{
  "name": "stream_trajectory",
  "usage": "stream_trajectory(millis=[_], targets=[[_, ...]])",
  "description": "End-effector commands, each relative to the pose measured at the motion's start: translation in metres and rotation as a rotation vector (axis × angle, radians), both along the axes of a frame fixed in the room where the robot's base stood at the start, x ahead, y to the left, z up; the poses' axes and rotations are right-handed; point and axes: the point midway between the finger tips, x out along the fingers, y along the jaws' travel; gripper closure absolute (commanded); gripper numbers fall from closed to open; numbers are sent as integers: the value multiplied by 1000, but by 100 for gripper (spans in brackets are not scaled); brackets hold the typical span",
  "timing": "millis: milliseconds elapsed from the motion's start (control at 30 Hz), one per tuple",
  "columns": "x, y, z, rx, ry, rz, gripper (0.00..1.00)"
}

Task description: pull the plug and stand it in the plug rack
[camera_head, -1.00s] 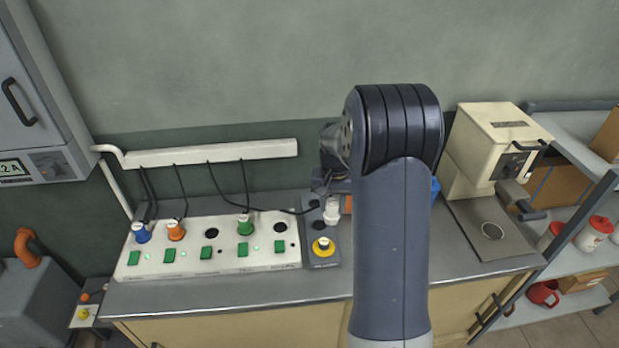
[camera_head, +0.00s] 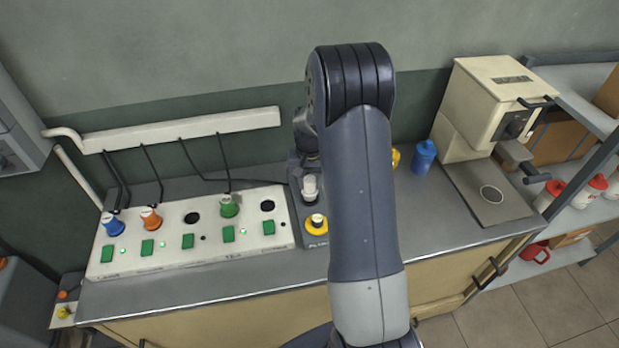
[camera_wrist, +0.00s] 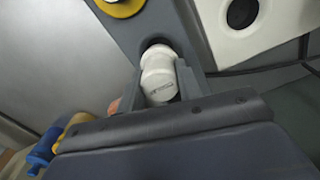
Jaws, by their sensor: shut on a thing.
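The white plug (camera_head: 310,187) is upright at the back of the grey plug rack (camera_head: 312,241). In the wrist view the white plug (camera_wrist: 160,78) is between my gripper's fingers (camera_wrist: 157,88), with its far end at a dark round hole in the rack (camera_wrist: 160,22). I cannot tell how deep it sits. My gripper is shut on it; in the head view my arm mostly hides the gripper. A yellow plug (camera_head: 316,224) stands in the front of the rack.
The white socket panel (camera_head: 180,262) left of the rack holds blue (camera_head: 112,225), orange (camera_head: 151,219) and green (camera_head: 229,206) plugs and two empty sockets. Cords hang behind it. A blue bottle (camera_head: 424,158) and a cream machine (camera_head: 488,100) stand to the right.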

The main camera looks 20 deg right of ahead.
Motion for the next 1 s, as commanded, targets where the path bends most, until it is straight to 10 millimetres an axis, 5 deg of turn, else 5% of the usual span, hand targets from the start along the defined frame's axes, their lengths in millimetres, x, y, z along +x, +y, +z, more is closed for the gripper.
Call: stream_trajectory(millis=[233,1000], targets=[[0,0,-22,0,0,0,91],[0,0,-23,0,-1,0,91]])
